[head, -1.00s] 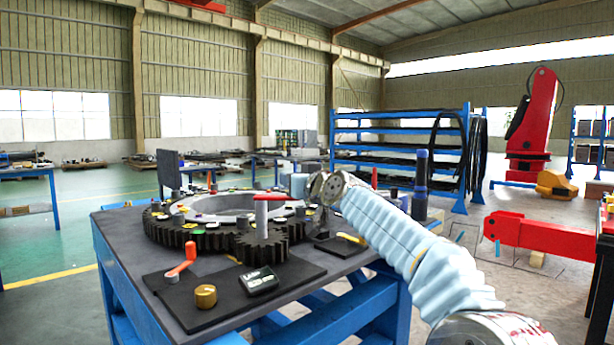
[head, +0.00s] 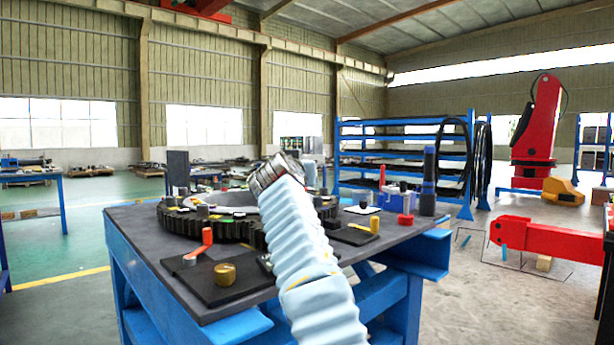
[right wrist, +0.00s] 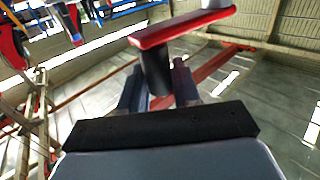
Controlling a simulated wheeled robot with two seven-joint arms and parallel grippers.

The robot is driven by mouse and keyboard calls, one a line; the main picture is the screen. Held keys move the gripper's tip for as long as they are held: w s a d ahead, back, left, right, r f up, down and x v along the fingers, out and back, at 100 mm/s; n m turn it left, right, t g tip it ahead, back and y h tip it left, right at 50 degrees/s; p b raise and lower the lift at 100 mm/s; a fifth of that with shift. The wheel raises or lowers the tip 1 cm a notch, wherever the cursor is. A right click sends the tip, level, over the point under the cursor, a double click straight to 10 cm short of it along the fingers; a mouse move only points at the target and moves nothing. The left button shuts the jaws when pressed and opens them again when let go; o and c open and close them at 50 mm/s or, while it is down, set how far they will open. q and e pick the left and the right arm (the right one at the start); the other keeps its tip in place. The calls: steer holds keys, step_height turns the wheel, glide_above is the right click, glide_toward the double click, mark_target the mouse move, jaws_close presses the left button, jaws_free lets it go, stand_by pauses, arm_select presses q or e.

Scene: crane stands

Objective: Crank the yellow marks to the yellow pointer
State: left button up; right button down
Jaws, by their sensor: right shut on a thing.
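The large dark gear ring (head: 185,222) lies flat on the table, with coloured marks around its top, mostly small and hard to tell. The yellow pointer (head: 359,227) lies on the dark plate right of the ring. In the right wrist view the crank (right wrist: 180,30) shows as a red bar on a dark post. My right gripper (right wrist: 158,88) is shut around that post, under the red bar. In the head view my right arm hides the crank, the small gear and part of the ring. My left gripper is not in view.
The dark table (head: 135,225) has a blue frame. An orange-red lever (head: 200,248) and a brass knob (head: 225,274) stand at its front left. A blue cylinder (head: 428,185) and a red-based post (head: 405,206) stand at its right. Blue shelves (head: 400,140) stand behind.

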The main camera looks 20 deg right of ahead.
steer(key=shift+a+f+m+g+h, duration=0.15)
steer(key=shift+a+m+g+h, duration=0.3)
steer(key=shift+h, duration=0.25)
steer(key=c, duration=0.9)
jaws_free()
steer(key=shift+c, duration=0.2)
steer(key=shift+s, duration=0.1)
steer(key=b+v, duration=0.7)
steer(key=v, duration=0.6)
steer(key=shift+s+a, duration=0.15)
steer(key=shift+s, duration=0.15)
